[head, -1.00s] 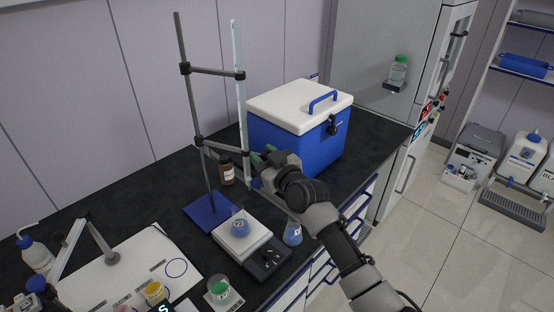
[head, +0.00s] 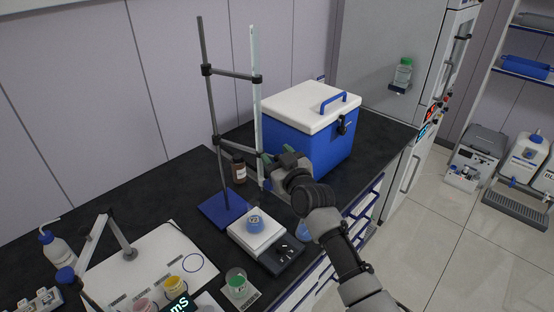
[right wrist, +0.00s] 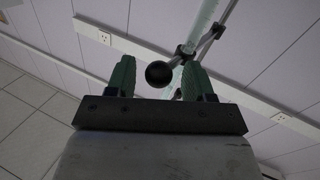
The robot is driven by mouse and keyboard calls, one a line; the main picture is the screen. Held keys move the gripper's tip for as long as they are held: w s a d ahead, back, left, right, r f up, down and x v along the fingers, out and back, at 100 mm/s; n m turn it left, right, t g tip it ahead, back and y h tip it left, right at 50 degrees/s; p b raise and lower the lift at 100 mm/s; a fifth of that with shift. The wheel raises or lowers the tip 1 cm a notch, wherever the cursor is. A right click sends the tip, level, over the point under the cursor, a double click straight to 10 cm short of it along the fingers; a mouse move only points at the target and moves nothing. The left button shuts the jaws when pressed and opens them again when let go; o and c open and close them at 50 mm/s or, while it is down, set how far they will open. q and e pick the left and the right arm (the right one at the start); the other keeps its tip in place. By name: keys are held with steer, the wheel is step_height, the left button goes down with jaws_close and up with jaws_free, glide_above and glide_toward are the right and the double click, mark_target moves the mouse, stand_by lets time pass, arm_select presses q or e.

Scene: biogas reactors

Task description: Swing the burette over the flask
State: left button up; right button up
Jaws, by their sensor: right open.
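The burette (head: 257,105) is a clear upright tube, held by two clamp arms on a grey stand rod (head: 210,110) with a blue base (head: 223,209). A small flask with blue liquid (head: 255,221) sits on a white balance (head: 257,236), below and in front of the burette. My right gripper (head: 266,160) is at the lower part of the burette. In the right wrist view its green fingers (right wrist: 157,68) are open, with a dark round knob (right wrist: 159,74) between them; contact cannot be told. The burette also shows there (right wrist: 204,28).
A blue cooler with a white lid (head: 306,125) stands right behind my right gripper. A brown bottle (head: 239,171) is behind the balance. Another blue flask (head: 303,230) is partly hidden by my arm. Coloured-top containers and a white mat (head: 150,262) lie front left.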

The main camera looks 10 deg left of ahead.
steer(key=shift+s+f, duration=0.1)
steer(key=shift+f, duration=0.15)
steer(key=shift+s+d, duration=0.2)
steer(key=shift+s, duration=0.15)
steer(key=b+v, duration=0.2)
steer(key=v, duration=0.8)
steer(key=shift+r, duration=0.15)
steer(key=shift+w+d, duration=0.1)
steer(key=shift+w, duration=0.05)
